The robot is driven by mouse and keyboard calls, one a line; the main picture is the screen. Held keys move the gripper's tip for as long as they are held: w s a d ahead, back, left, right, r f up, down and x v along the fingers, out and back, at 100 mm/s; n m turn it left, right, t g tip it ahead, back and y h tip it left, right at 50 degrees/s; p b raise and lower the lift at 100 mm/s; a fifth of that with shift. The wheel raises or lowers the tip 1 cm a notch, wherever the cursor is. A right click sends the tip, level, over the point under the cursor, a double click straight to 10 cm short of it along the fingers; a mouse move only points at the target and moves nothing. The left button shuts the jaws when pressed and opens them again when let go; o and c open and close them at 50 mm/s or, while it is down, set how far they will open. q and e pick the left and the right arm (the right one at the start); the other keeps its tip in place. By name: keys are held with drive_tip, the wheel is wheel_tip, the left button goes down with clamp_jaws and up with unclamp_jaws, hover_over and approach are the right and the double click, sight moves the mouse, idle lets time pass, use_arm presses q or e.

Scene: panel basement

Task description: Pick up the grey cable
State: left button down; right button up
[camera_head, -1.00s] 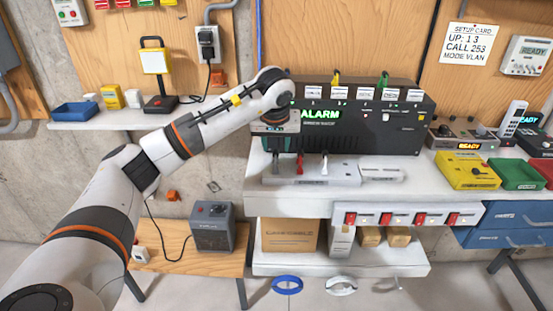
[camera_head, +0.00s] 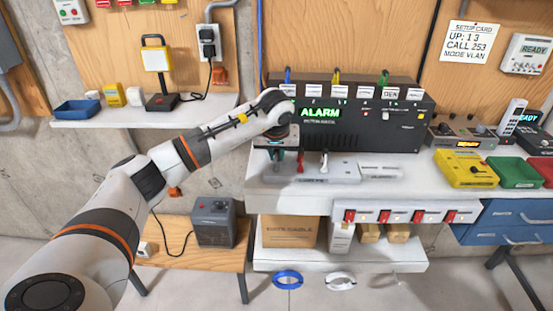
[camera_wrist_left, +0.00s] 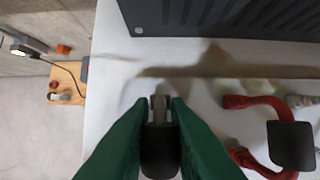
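The grey cable (camera_wrist_left: 160,152) stands in the pale rack at the left front of the bench, its dark body low in the left wrist view. My left gripper (camera_wrist_left: 160,101) points down over it, with green fingers on both sides of it. The fingers look very close to the cable; I cannot tell whether they press on it. In the head view my left gripper (camera_head: 276,155) hides most of the cable. The red cable (camera_wrist_left: 262,101) and the white cable (camera_head: 324,162) stand to its right. My right gripper is not in view.
The dark alarm panel (camera_head: 375,134) stands close behind the rack (camera_head: 340,174). Yellow (camera_head: 467,170) and green (camera_head: 515,172) trays are at the right of the bench (camera_head: 410,188). The shelf at left holds a blue tray (camera_head: 77,110).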

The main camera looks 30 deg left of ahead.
use_arm(q)
drive_tip(key=shift+r, duration=0.3)
wheel_tip(320, 180, up, 9)
drive_tip(key=shift+r+b, duration=0.2)
drive_tip(key=shift+b, duration=0.55)
